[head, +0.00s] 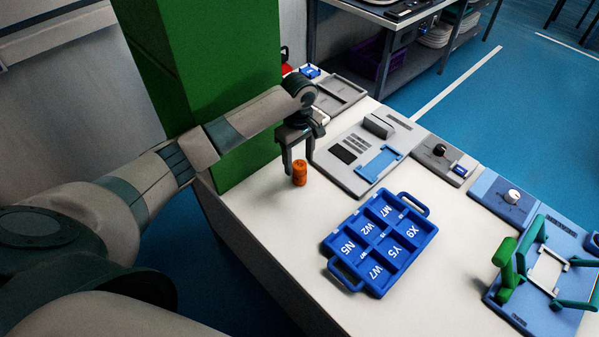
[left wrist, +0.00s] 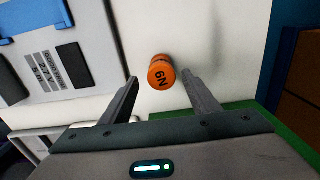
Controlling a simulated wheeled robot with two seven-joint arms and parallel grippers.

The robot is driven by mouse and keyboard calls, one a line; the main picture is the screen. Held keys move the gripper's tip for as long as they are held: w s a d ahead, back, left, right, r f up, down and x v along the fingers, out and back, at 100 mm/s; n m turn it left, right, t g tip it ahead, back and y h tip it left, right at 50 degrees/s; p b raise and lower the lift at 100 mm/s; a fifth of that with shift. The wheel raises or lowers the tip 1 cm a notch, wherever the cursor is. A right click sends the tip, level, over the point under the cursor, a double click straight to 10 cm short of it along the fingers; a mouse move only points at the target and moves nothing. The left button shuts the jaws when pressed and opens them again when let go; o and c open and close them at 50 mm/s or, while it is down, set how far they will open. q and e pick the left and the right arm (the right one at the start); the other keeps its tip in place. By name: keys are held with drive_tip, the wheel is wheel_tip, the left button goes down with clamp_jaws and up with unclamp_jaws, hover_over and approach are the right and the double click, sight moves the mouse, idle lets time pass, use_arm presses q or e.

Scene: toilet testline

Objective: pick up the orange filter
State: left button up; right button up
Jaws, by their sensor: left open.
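The orange filter (head: 299,173) is a small cylinder standing on the white table near its left edge. In the left wrist view the filter (left wrist: 161,72) shows dark lettering that reads like "N9" or "6N". My left gripper (head: 299,168) is open, with its fingers pointing down at the filter. In the left wrist view the filter lies between and slightly beyond the two fingertips, with a gap visible on each side. My right gripper is not in view.
A blue tray (head: 330,240) with labelled compartments sits in front of the filter. A grey panel (head: 338,172) lies just right of it. A green pillar (head: 225,70) stands behind my left arm. A blue fixture with green handles (head: 505,285) is at the right.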

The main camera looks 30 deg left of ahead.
sight(300, 172)
use_arm(q)
drive_tip(key=shift+s+d+f+p, duration=0.1)
drive_tip(key=shift+f+p, duration=0.15)
drive_tip(key=shift+p, duration=0.05)
drive_tip(key=f, duration=0.1)
drive_tip(key=f+p, duration=0.1)
drive_tip(key=f, duration=0.2)
drive_tip(key=shift+s+d+p, duration=0.15)
drive_tip(key=shift+s+p, duration=0.1)
drive_tip(key=shift+p, duration=0.1)
drive_tip(key=shift+f, duration=0.35)
drive_tip(key=c, duration=1.2)
drive_tip(key=shift+w+r, duration=0.1)
drive_tip(key=shift+r, duration=0.05)
